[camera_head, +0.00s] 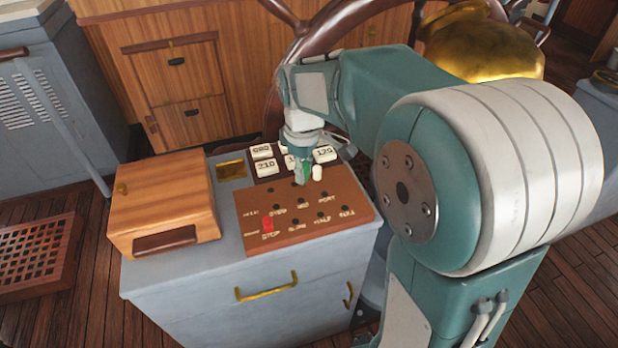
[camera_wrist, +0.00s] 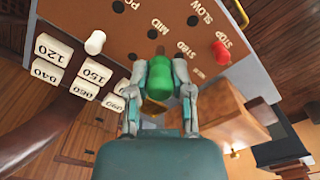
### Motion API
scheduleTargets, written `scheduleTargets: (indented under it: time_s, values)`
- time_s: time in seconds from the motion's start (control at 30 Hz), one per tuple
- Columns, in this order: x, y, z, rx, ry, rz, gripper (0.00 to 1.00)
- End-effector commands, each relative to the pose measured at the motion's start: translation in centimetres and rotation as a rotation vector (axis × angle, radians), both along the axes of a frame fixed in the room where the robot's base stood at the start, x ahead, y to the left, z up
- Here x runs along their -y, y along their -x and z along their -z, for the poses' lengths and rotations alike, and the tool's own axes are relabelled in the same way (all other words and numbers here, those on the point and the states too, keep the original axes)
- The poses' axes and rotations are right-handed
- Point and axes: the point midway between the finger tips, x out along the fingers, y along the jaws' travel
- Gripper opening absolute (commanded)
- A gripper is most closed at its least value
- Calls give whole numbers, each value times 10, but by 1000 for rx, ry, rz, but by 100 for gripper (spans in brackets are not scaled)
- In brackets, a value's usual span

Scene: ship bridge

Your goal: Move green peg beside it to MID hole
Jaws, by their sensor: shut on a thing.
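The green peg (camera_wrist: 160,76) is between the fingers of my gripper (camera_wrist: 160,92) in the wrist view. My gripper (camera_head: 303,174) is shut on it. In the head view the green peg (camera_head: 306,170) is mostly hidden by the fingers, above the upper part of the brown peg board (camera_head: 345,208), just left of a white peg (camera_head: 317,172). I cannot tell whether its lower end touches the board. The MID hole (camera_head: 304,198) is empty, in the labelled row between STBD and PORT. The MID label (camera_wrist: 160,27) also shows in the wrist view.
A red peg (camera_head: 268,224) stands at STOP on the board's front left. White number blocks (camera_head: 325,154) sit in a dark tray behind the board. A wooden box (camera_head: 162,203) stands on the cabinet to the left. The ship's wheel (camera_head: 300,50) rises behind.

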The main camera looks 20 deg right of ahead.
Motion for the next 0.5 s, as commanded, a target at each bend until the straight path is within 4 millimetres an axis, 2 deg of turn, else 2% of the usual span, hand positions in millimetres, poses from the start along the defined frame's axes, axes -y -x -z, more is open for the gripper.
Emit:
scheduleTargets:
  time_s: [0.1,0.2,0.5]
  values:
    - [-5,-16,9,-1,4,-3,10]
    - [-8,-21,12,1,6,-4,10]
    - [-2,-21,30,-1,1,-2,10]
